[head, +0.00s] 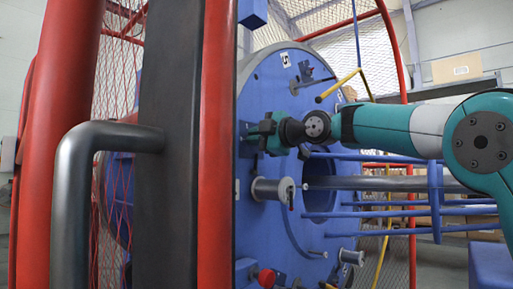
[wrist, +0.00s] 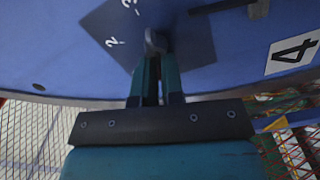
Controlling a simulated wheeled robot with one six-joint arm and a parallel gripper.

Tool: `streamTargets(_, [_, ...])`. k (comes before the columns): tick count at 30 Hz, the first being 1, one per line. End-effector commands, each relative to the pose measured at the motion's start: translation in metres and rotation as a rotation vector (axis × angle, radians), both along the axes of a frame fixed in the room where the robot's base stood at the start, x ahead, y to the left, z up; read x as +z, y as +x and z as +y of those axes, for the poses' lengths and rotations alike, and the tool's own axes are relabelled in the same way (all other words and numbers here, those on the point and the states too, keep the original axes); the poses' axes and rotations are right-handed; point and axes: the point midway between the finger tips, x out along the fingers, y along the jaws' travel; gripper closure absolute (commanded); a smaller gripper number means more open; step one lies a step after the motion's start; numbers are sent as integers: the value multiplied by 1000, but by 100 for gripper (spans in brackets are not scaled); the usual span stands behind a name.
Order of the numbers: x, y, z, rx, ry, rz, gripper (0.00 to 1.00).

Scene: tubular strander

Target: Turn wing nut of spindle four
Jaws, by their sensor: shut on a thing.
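In the wrist view the two teal fingers of my gripper (wrist: 157,62) point at the blue disc face and are shut on a small grey wing nut (wrist: 155,40). The fingers hide part of the nut, so its exact angle is hard to tell. A white label with a black 4 (wrist: 293,52) is to the right. A dark grey patch (wrist: 120,28) with white marks lies behind the nut. In the head view my gripper (head: 250,130) reaches the blue disc (head: 262,82) from the right; the nut itself is hidden there.
A spool (head: 272,190) juts from the disc below my gripper. A red post (head: 215,150) and dark handle (head: 75,190) stand at left. A dark bar (wrist: 228,6) is near the nut.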

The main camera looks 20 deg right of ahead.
Motion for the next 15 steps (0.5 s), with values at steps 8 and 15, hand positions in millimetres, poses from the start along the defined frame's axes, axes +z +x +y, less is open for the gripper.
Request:
streamTargets(8, [-6,-1,2,3,-152,-101,100])
streamTargets(15, [-7,-1,2,4,-223,-146,100])
